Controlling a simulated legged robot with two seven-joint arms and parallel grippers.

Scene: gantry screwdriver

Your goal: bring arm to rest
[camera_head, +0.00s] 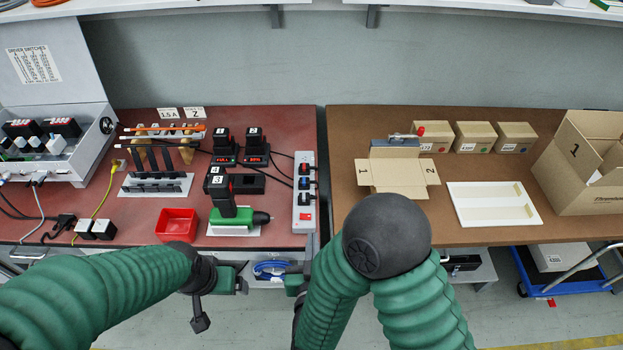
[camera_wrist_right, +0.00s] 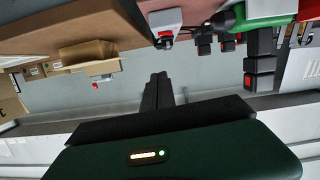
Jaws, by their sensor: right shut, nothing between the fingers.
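My right gripper shows in the right wrist view (camera_wrist_right: 158,88), its dark fingers together and empty. In the head view its green body (camera_head: 296,283) shows between the two tables, in front of their edges, partly hidden by my right arm. My left gripper (camera_head: 238,280) is in front of the red table's front edge, near my right gripper; its fingers are too small and dark to read. Both arms are bent low in front of the tables.
The red table (camera_head: 140,222) holds a red bin (camera_head: 177,224), a power strip (camera_head: 304,192) and battery chargers (camera_head: 224,157). The brown table (camera_head: 345,125) holds an open small box (camera_head: 398,176), a white tray (camera_head: 460,212) and a large carton (camera_head: 590,195). A gap separates the tables.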

